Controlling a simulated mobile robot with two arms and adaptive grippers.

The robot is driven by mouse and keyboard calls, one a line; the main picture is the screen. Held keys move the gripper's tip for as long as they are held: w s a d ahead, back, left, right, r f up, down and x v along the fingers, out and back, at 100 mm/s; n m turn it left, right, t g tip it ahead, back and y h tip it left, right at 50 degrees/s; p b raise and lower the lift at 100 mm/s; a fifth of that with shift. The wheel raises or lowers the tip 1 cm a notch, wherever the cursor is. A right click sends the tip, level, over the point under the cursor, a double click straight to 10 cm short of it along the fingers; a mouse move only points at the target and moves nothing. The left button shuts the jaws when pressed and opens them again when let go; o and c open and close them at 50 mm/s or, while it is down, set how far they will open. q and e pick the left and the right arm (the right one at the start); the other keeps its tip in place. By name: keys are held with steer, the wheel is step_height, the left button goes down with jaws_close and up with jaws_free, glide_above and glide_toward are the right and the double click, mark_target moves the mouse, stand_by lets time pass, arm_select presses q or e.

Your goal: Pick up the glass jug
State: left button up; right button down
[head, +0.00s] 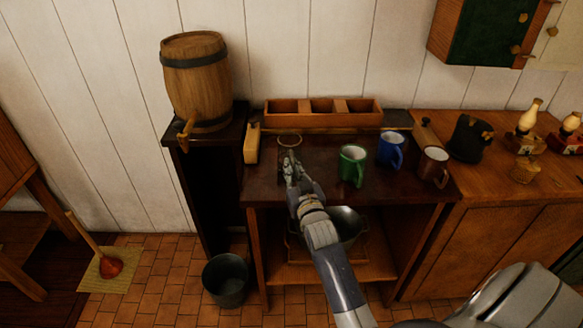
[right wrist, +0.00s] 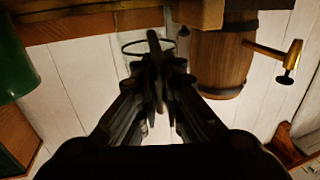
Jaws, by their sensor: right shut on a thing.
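The glass jug is clear and hard to make out; its round rim (head: 289,139) shows at the back left of the dark counter in the head view. In the right wrist view the rim (right wrist: 135,43) shows as a thin ring just beyond the fingers. My right gripper (head: 289,163) is at the near side of the jug, with its fingers shut on it. The fingers (right wrist: 158,65) hide part of the jug in the wrist view. I cannot tell whether the jug's base touches the counter. My left gripper is not in view.
A green mug (head: 352,166), a blue mug (head: 391,151) and a brown mug (head: 433,168) stand to the right. A wooden divided box (head: 322,118) is behind the jug. A barrel (head: 196,82) stands at the left. A bucket (head: 226,281) sits on the floor.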

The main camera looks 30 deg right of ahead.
steer(key=shift+r, duration=0.85)
steer(key=s+d+r+b, duration=0.2)
steer(key=s+r, duration=0.1)
steer(key=s, duration=1.2)
steer(key=shift+s+r, duration=0.15)
steer(key=shift+s, duration=0.25)
